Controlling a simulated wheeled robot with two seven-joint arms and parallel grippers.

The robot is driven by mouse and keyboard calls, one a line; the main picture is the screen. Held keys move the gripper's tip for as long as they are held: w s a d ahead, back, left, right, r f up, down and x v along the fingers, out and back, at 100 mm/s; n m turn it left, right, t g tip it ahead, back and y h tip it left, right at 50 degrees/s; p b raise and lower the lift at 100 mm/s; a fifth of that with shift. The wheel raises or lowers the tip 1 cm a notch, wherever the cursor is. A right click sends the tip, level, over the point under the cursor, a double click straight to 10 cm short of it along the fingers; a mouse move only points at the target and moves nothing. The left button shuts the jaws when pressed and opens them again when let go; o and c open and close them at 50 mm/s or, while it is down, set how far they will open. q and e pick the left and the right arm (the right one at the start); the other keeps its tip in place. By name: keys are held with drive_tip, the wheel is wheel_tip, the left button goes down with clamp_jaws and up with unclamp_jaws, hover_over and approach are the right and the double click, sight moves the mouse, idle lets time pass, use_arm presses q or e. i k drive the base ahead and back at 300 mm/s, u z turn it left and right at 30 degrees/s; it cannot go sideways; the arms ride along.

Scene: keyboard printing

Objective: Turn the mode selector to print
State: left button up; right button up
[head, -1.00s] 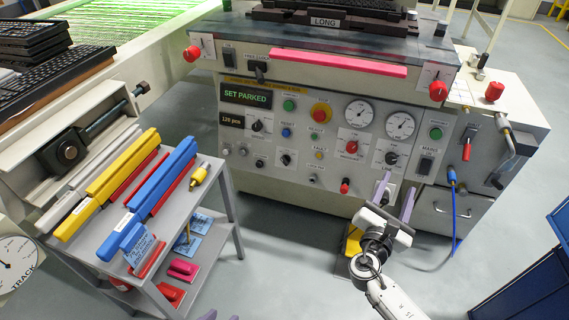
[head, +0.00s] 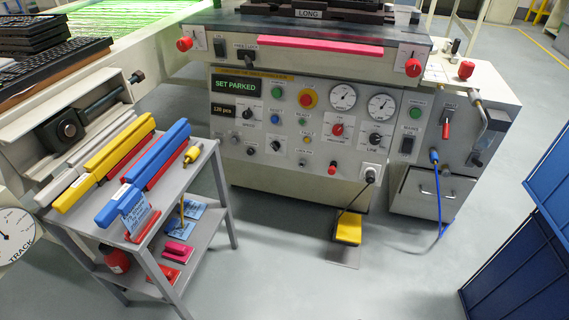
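The grey control panel (head: 225,135) of the machine faces me in the head view. It carries several black rotary knobs: one (head: 247,113) beside the "120 pcs" display, one (head: 275,146) lower in the middle, and one (head: 375,140) below the right gauge. Their small labels are too blurred for me to tell which one is the mode selector or where it points. The upper display (head: 235,86) reads "SET PARKED". Neither of my grippers shows in this view.
A grey cart (head: 215,185) with yellow and blue bars stands at the left. A yellow pedal (head: 348,229) sits on the floor before the machine. A blue cable (head: 438,195) hangs at the right, near blue cabinets (head: 520,260).

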sight(275, 145)
drive_tip(key=z, duration=0.15)
drive_tip(key=k, duration=0.45)
drive_tip(key=u, duration=0.1)
drive_tip(key=i, duration=1.05)
drive_tip(key=u, duration=1.15)
